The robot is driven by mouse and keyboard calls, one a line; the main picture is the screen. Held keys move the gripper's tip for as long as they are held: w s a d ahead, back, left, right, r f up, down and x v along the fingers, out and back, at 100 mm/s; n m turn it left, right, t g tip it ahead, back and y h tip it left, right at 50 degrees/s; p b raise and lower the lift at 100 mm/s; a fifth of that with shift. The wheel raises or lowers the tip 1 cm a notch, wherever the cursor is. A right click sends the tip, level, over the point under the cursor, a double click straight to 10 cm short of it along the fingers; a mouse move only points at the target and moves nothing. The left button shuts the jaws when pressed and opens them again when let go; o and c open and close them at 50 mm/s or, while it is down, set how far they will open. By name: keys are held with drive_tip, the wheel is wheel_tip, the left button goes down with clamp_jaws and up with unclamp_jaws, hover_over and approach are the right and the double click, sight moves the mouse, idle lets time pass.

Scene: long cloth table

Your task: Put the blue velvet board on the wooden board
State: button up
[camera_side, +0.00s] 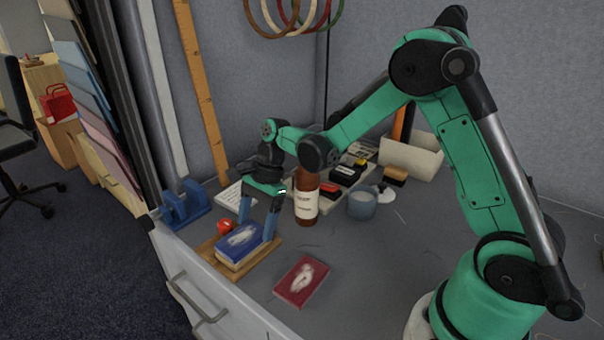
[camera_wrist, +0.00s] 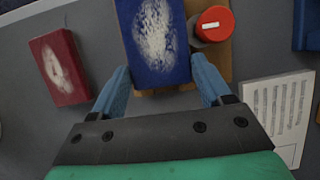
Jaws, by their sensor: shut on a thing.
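The blue velvet board (camera_side: 240,241) is a thick blue block with a pale worn patch on top. It sits over the wooden board (camera_side: 262,252); whether it touches the wood I cannot tell. In the wrist view the blue board (camera_wrist: 156,40) lies between my fingers, and part of the wooden board (camera_wrist: 222,62) shows beside and below it. My gripper (camera_side: 257,236) is shut on the blue board, with its blue fingers on two opposite sides, pointing down. It also shows in the wrist view (camera_wrist: 163,88).
A red-topped round item (camera_side: 224,227) stands by the blue board on the wood. A red board (camera_side: 301,281) lies nearer the front. A brown bottle (camera_side: 306,198), a blue-grey cup (camera_side: 362,203) and a blue clamp-like holder (camera_side: 184,205) stand around. The front right of the table is clear.

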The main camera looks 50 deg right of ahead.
drive_tip(key=shift+f, duration=0.25)
drive_tip(key=o, duration=1.2)
drive_tip(key=shift+o, duration=0.2)
drive_tip(key=shift+v, duration=2.8)
drive_tip(key=s+r+n+t+h, duration=0.4)
drive_tip(key=s+n, duration=0.6)
drive_tip(key=n, duration=0.8)
wheel_tip(320, 180, up, 2)
drive_tip(key=t, duration=0.3)
drive_tip(key=shift+s+a, duration=0.25)
drive_tip(key=shift+a, duration=0.05)
